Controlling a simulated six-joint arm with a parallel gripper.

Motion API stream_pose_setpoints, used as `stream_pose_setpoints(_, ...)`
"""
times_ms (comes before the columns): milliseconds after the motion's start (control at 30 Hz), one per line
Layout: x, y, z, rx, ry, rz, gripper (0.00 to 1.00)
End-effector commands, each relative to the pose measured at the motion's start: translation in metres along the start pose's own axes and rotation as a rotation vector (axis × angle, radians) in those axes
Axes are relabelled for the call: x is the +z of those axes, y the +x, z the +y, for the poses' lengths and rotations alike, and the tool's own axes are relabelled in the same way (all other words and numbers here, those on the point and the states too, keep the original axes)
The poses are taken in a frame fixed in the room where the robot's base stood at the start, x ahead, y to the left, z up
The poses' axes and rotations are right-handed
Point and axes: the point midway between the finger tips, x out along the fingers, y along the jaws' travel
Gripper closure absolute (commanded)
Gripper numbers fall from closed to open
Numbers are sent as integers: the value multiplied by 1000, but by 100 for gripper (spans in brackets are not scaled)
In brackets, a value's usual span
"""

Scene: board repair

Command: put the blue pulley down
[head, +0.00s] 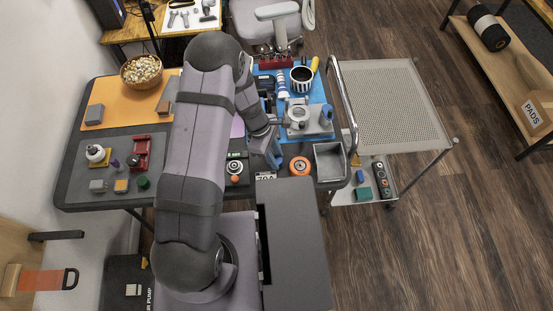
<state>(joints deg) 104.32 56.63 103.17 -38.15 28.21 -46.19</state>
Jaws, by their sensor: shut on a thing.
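My gripper (271,157) is at the end of my arm, low over the front part of the dark table, left of the orange pulley. It is shut on the blue pulley. Bluish patches show at the fingers, but the pulley is mostly hidden and its outline is too small to make out. I cannot tell whether it touches the surface below. The orange pulley (300,165) lies apart from my gripper, to its right.
A grey metal fixture (301,117) stands on the blue mat (318,92) behind my gripper. An open grey bin (329,162) is at the table's front right. A grey mesh-topped cart (395,105) stands at right. My arm hides much of the table's middle.

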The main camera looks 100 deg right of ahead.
Motion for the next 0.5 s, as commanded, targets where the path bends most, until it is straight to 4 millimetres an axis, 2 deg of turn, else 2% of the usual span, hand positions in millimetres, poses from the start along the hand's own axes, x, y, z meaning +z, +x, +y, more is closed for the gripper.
stream_pose_setpoints(267,2,-6,0,1,0,0,98)
stream_pose_setpoints(500,8,-26,1,3,1,1,98)
